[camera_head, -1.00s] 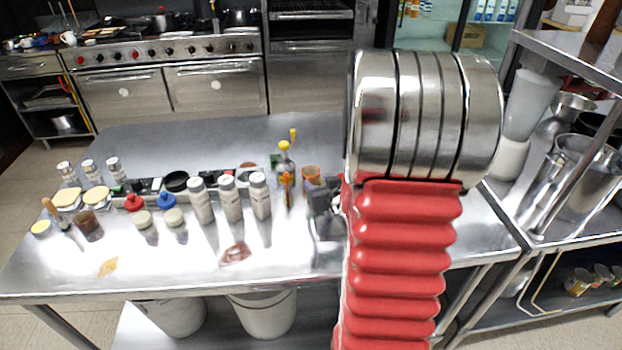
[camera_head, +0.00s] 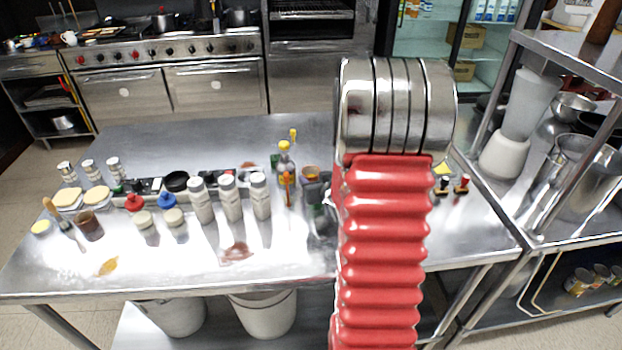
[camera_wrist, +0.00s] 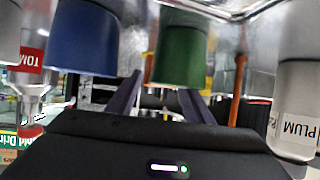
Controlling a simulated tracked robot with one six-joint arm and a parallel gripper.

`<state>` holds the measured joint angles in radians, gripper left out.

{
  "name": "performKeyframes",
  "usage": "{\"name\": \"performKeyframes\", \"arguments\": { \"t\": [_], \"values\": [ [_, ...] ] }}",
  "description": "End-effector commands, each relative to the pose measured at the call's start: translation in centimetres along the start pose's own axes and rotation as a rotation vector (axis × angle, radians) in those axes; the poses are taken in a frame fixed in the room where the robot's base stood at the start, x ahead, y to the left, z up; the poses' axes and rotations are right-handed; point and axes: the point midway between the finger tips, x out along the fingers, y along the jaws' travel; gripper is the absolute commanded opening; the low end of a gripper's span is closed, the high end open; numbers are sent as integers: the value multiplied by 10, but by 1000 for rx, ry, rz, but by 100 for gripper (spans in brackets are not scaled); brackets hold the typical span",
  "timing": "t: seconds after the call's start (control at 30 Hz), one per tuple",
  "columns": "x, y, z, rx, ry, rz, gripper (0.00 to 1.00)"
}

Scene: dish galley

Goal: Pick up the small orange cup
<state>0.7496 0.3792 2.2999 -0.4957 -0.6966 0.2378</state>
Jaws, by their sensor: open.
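The small orange cup (camera_head: 310,172) stands toward the back of the steel table in the head view, right of a yellow-topped bottle. Part of it is hidden behind my gripper. My gripper (camera_head: 318,197) is dark grey and open, just in front of the cup. In the wrist view its two fingers (camera_wrist: 160,103) are spread apart. A green cylinder (camera_wrist: 180,55) and a blue cylinder (camera_wrist: 84,36) show beyond them. I cannot make out the orange cup clearly in the wrist view.
A yellow-topped bottle (camera_head: 285,160) is close to the left of the cup. Several white bottles (camera_head: 230,198) stand further left. A PLUM-labelled container (camera_wrist: 298,115) is at the right in the wrist view. The table's front middle has a reddish spill (camera_head: 236,253).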

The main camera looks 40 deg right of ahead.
Motion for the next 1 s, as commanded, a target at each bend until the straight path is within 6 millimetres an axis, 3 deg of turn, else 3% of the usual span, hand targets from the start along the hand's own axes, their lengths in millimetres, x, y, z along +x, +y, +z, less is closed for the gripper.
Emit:
{"name": "performKeyframes", "arguments": {
  "t": [0.5,1.0],
  "values": [
    [48,1,1,0,-1,0,47],
    [50,1,1,0,0,0,47]
  ]
}}
